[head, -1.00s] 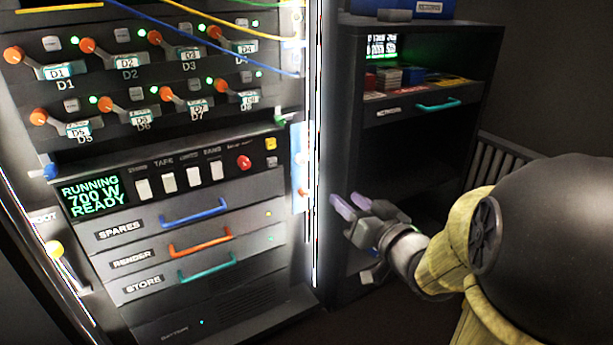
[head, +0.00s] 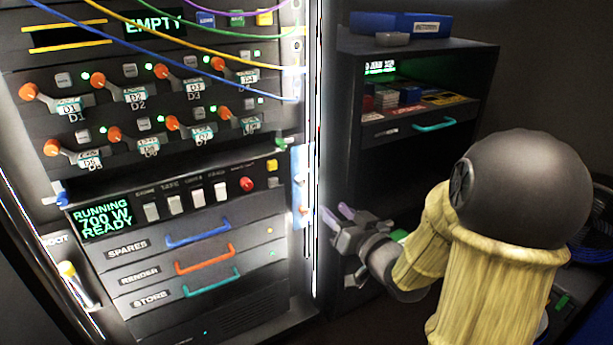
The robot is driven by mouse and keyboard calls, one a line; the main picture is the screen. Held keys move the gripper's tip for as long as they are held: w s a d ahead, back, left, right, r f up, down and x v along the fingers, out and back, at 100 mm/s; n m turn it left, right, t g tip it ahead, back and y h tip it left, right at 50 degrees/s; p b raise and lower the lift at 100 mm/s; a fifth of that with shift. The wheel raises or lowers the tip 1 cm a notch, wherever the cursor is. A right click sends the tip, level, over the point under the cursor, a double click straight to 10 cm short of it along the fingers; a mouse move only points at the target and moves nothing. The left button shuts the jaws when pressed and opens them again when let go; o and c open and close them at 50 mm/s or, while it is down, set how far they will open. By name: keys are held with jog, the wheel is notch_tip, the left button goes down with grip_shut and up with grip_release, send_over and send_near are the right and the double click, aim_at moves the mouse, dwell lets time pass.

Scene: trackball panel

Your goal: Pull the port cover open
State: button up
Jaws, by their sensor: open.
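No part is plainly labelled as the port cover, and I cannot tell it for certain. A pale blue plate (head: 300,180) stands upright on the right edge of the rack, with a small orange spot low on it. My gripper (head: 338,213) is open and empty, with its purple-tipped fingers pointing left toward the rack edge. It appears just right of the plate and lower than its middle. Whether it touches anything cannot be told.
The rack holds levers with orange knobs (head: 98,80), a green text screen (head: 104,219) and drawers with blue (head: 198,233), orange (head: 205,259) and teal handles (head: 211,283). Coloured cables cross its top. A dark cabinet (head: 415,165) with a teal-handled drawer stands right.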

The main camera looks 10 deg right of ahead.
aim_at(303, 182)
jog(key=p+x, duration=0.1)
jog(key=x, duration=1.1)
jog(key=shift+w+f, duration=0.1)
jog(key=shift+f, duration=0.1)
jog(key=shift+w+a+r, duration=0.1)
jog(key=shift+w+a, duration=0.05)
jog(key=shift+w, duration=0.25)
grip_shut()
